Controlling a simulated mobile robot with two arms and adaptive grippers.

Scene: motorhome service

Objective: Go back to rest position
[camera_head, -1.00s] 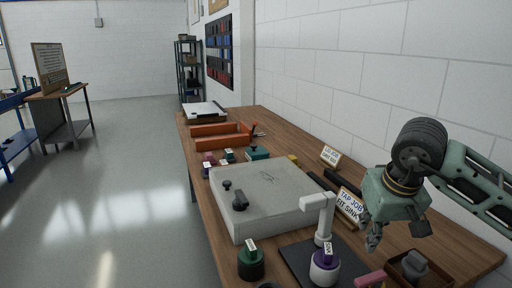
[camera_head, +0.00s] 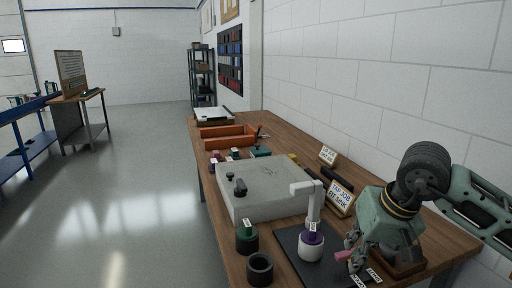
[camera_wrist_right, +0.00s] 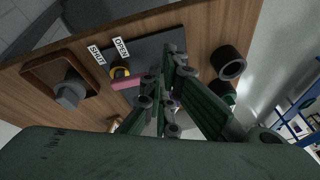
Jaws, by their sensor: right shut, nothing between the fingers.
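My right gripper (camera_head: 352,258) hangs over the near right part of the wooden bench, its fingers pointing down, shut with nothing between them. In the right wrist view its green fingers (camera_wrist_right: 165,105) converge above the dark mat (camera_wrist_right: 150,55). My left gripper is not in view. The white tap (camera_head: 313,215) with a purple collar stands upright on the dark mat. A pink handle (camera_head: 342,255) shows beside the fingers; it also shows in the right wrist view (camera_wrist_right: 126,83), apart from or below the fingers; I cannot tell if they touch.
A pale sink block (camera_head: 265,185) fills the middle of the bench. Green-topped (camera_head: 246,237) and dark (camera_head: 260,267) cylinders stand at the near edge. An orange tray (camera_head: 228,137) lies farther back. Job cards (camera_head: 341,198) stand near the wall. The floor at left is clear.

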